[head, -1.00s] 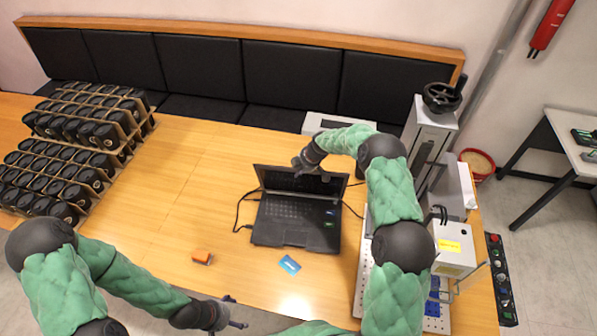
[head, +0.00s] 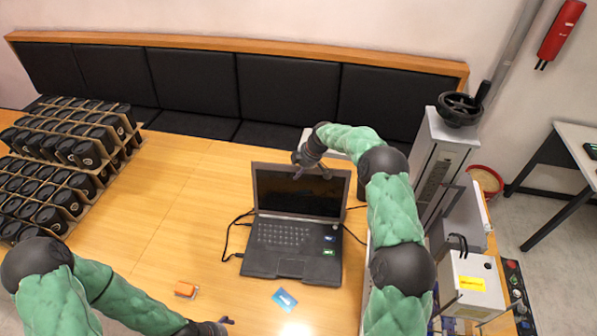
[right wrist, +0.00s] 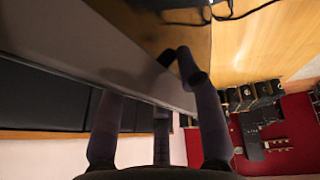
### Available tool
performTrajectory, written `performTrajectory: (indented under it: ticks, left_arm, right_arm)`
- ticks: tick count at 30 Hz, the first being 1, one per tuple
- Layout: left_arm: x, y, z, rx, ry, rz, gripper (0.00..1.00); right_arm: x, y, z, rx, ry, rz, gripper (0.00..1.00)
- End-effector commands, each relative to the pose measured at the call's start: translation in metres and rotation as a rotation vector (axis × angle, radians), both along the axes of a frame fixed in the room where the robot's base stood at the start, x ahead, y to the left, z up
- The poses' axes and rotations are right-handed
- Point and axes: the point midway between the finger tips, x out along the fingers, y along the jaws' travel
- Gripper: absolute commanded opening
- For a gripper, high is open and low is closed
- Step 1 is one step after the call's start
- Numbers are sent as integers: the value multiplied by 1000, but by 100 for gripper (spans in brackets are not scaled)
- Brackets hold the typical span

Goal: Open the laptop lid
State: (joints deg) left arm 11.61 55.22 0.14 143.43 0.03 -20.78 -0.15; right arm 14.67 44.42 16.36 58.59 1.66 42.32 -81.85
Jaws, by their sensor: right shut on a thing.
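The black laptop (head: 285,238) stands on the wooden table with its keyboard showing and its lid (head: 298,193) raised, the dark screen facing the front. My right gripper (head: 314,173) is at the lid's top edge, right of its middle, and is shut on the lid. In the right wrist view its dark fingers (right wrist: 150,85) lie around the grey edge of the lid (right wrist: 105,58). My left gripper (head: 222,325) is low at the bottom edge of the head view, away from the laptop. It is partly cut off and its opening is unclear.
Cables run on both sides of the laptop. Racks of black parts (head: 65,160) stand at the left; the marking machine (head: 440,160) is at the right. The table's left middle is clear.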

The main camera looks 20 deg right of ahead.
Motion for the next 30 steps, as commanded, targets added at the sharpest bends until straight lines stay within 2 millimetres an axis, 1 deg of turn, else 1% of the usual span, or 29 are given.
performTrajectory:
  ticks: [1, 10, 11, 20, 23, 26, 30]
  left_arm:
    - [0, 0, -1, 0, 0, 0, 84]
    - [0, 0, -1, 0, 0, 0, 84]
    - [0, 0, -1, 0, 0, 0, 84]
    - [0, 0, -1, 0, 0, 0, 84]
    - [0, 0, -1, 0, 0, 0, 84]
    - [0, 0, -1, 0, 0, 0, 84]
    - [0, 0, 0, 0, 0, 0, 84]
  right_arm:
    - [-1, 1, -7, -6, 0, 10, 0]
    - [-2, 2, -9, -6, 4, 12, 0]
    - [-2, 2, -9, -5, 4, 12, 37]
    - [-3, 3, -8, -2, 8, 8, 37]
    - [-3, 2, -4, -1, 7, 7, 37]
    - [-5, -1, 5, -2, 3, 6, 37]
    - [-11, -8, 27, -2, 2, 4, 37]
